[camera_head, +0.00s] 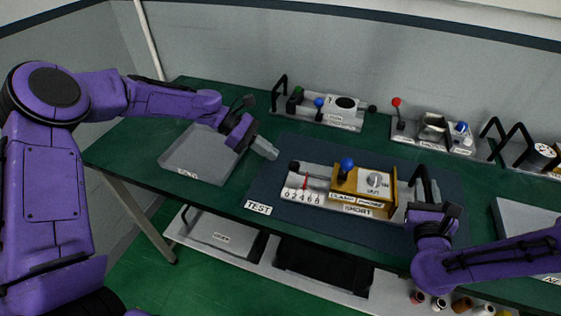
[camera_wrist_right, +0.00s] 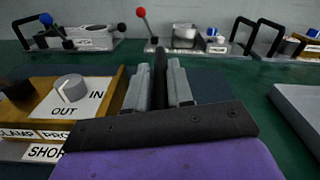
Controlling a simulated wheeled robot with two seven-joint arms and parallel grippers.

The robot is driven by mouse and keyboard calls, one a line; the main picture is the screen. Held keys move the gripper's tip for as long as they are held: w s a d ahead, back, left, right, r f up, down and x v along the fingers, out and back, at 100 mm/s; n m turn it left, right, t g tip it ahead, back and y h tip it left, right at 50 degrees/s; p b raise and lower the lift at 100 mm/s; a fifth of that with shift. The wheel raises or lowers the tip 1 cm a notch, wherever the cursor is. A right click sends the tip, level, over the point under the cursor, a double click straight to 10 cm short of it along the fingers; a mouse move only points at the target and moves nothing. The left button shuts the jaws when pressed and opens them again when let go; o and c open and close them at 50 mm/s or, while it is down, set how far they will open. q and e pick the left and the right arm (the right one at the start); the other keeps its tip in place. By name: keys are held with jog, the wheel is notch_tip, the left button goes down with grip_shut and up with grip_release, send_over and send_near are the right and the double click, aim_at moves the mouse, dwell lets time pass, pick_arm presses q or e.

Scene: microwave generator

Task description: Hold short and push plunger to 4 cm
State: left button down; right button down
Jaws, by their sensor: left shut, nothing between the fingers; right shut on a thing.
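The SHORT fixture (camera_head: 365,211) lies on the dark mat, with a wooden block, a blue-knobbed clamp lever (camera_head: 347,165) and an IN/OUT dial (camera_head: 375,180). The dial also shows in the right wrist view (camera_wrist_right: 70,88). A black plunger knob (camera_head: 294,167) is at its left end. A red pointer (camera_head: 305,184) stands near the middle of the numbered scale (camera_head: 302,197); its exact reading is too small to tell. My right gripper (camera_head: 428,192) is shut on the black handle (camera_wrist_right: 160,95) at the fixture's right end. My left gripper (camera_head: 268,152) is shut and empty, left of the knob and apart from it.
A grey tray (camera_head: 190,165) lies at the left under my left arm. Other fixtures with black handles (camera_head: 335,118) and a red-knobbed lever (camera_head: 396,102) stand along the back. The mat (camera_head: 262,185) marked TEST is clear left of the fixture. Another grey tray (camera_wrist_right: 300,110) is at right.

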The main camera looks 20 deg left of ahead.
jog(key=shift+f, duration=0.1)
jog(key=c, duration=1.2)
grip_release()
pick_arm(q)
jog(key=v, duration=1.2)
pick_arm(e)
jog(key=shift+o, duration=1.4)
